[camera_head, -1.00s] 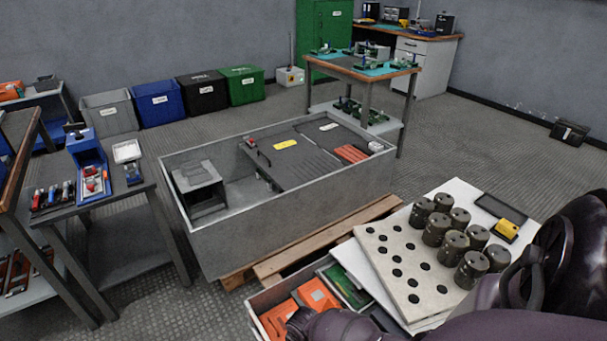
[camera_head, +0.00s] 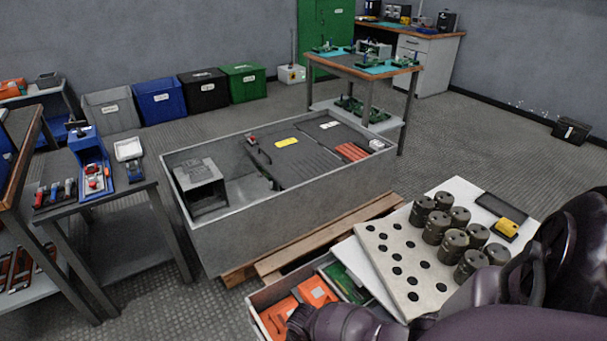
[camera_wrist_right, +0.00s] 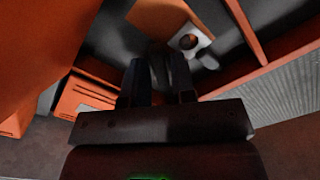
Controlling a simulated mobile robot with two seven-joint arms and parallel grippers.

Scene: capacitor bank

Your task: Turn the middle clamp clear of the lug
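In the right wrist view my right gripper (camera_wrist_right: 160,85) reaches in among orange panels (camera_wrist_right: 30,50). Its two dark fingers stand close together, with a dark rounded shape between them. I cannot tell whether that shape is held or lies behind. Just beyond and to the right of the fingertips is a small pale plate (camera_wrist_right: 190,42) with a dark round head on it. I cannot make out which part is the middle clamp or the lug. My left gripper is in neither view.
In the head view an open grey metal trough (camera_head: 290,215) stands on a wooden pallet (camera_head: 330,235). A pale board with holes (camera_head: 400,265) and several dark canisters (camera_head: 455,235) lie at the right, above a bin with orange parts (camera_head: 280,318). A tool table (camera_head: 95,215) stands left.

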